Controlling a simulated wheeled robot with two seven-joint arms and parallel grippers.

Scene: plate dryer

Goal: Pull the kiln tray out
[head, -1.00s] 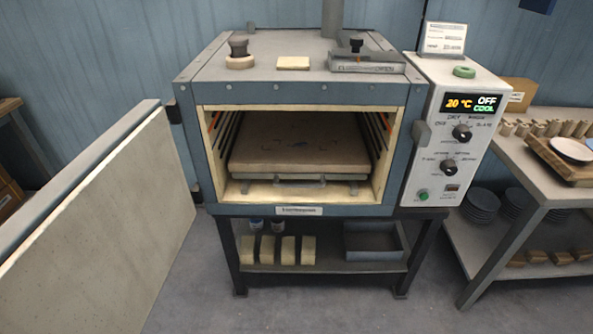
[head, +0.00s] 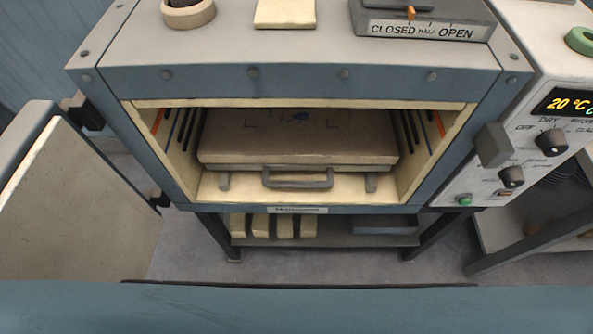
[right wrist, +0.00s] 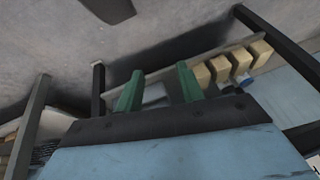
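The kiln (head: 300,80) stands in front of me with its front opening uncovered, in the head view. The kiln tray (head: 295,155) is a flat beige-brown slab inside the chamber, with corner marks and a dark blue mark on top. A grey bar handle (head: 297,180) is at its front edge, low in the opening. In the right wrist view, my right gripper (right wrist: 158,90) has two green fingers spread apart with nothing between them. It points toward the lower shelf and floor, and neither tray nor handle shows there. My left gripper is not in view.
The open kiln door (head: 75,210) stands at the left. The control panel (head: 540,130) is at the right. The lower shelf (head: 340,240) holds several pale blocks (head: 272,225). A latch block (head: 492,144) sits at the opening's right. A vent slider sits on top.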

